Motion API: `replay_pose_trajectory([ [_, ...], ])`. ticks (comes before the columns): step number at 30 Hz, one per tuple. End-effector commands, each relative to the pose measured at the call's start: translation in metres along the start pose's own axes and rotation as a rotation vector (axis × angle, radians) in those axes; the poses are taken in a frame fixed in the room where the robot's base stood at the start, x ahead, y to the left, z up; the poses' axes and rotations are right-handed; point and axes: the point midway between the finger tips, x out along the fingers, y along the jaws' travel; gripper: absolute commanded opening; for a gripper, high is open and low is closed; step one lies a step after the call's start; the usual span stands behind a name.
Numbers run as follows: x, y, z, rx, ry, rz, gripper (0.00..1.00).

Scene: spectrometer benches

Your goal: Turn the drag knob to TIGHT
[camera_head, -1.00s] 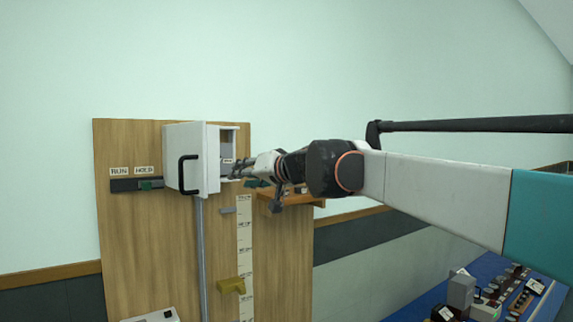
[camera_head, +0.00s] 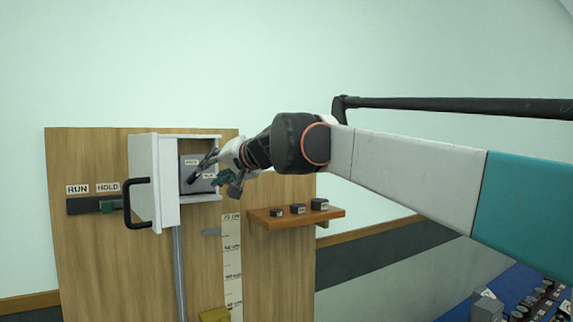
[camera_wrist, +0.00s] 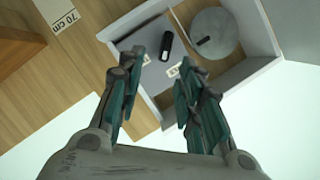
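A white box (camera_head: 170,150) is fixed high on the wooden board, with its door standing open at the left. Inside is a grey panel (camera_head: 187,163) with two small labels, too small to read. In the wrist view a black knob with a pale end (camera_wrist: 166,38), apparently the drag knob, stands out from this panel (camera_wrist: 150,76) between the labels. My gripper (camera_head: 207,167) is at the mouth of the box. In the wrist view its two fingers (camera_wrist: 160,66) are apart, with nothing between them. The knob lies just beyond the fingertips, apart from them.
A grey disc (camera_wrist: 211,35) with a small dark mark is beside the knob. The door (camera_head: 145,185) has a black handle (camera_head: 133,203). A wooden shelf (camera_head: 295,217) with small dark blocks lies right of the box. A RUN/HOLD slider (camera_head: 107,206) is at the left.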

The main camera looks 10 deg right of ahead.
Motion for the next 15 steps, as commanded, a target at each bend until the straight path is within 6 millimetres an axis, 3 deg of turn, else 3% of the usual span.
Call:
replay_pose_trajectory([
  [9,0.051,-0.006,0.005,-0.002,-0.005,-0.004,0.33],
  [15,0.067,-0.006,0.005,-0.002,-0.005,-0.005,0.33],
])
